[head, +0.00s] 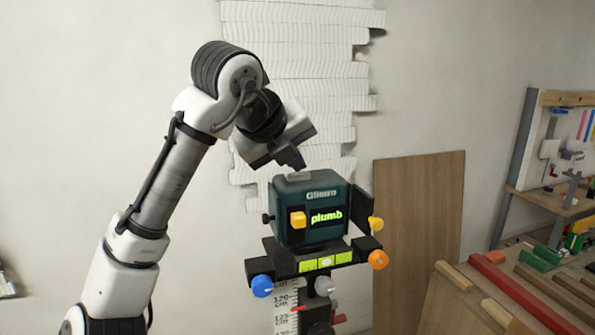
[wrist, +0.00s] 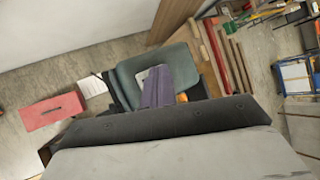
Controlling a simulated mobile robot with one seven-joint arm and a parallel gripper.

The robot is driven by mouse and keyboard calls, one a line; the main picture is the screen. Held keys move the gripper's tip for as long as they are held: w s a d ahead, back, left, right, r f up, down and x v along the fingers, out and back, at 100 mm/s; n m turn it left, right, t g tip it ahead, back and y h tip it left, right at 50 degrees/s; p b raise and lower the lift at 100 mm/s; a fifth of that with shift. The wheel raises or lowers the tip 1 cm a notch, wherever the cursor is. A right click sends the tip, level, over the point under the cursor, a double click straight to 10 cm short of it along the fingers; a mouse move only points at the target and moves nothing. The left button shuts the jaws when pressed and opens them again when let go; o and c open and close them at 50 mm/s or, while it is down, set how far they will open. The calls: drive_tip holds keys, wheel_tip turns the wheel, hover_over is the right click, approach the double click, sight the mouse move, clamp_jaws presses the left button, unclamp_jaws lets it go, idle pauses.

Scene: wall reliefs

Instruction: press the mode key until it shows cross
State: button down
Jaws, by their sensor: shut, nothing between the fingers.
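A dark green laser-level box (head: 310,235) stands on a black mount, with the word "plumb" lit in green on its display (head: 326,216). A pale grey key (head: 299,176) lies on its top face; I see no label on it. My gripper (head: 297,166) is shut and points down just above this key; I cannot tell whether it touches. In the wrist view, the shut fingers (wrist: 156,90) cover much of the grey key (wrist: 142,75) on the green top (wrist: 176,62). A yellow knob (head: 297,220) sits on the box's front left.
The mount carries a blue knob (head: 262,286), an orange knob (head: 378,260) and a green level vial (head: 325,262). A wooden panel (head: 420,205) leans on the wall at right, near a bench with wood strips. A red box (wrist: 52,111) lies on the floor.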

sight(295, 176)
drive_tip(key=shift+r+p, duration=0.8)
drive_tip(key=shift+r, duration=0.05)
wheel_tip(295, 176, up, 3)
drive_tip(key=p, duration=0.3)
drive_tip(key=shift+r+p, duration=0.45)
drive_tip(key=shift+r, duration=0.6)
idle(1.6)
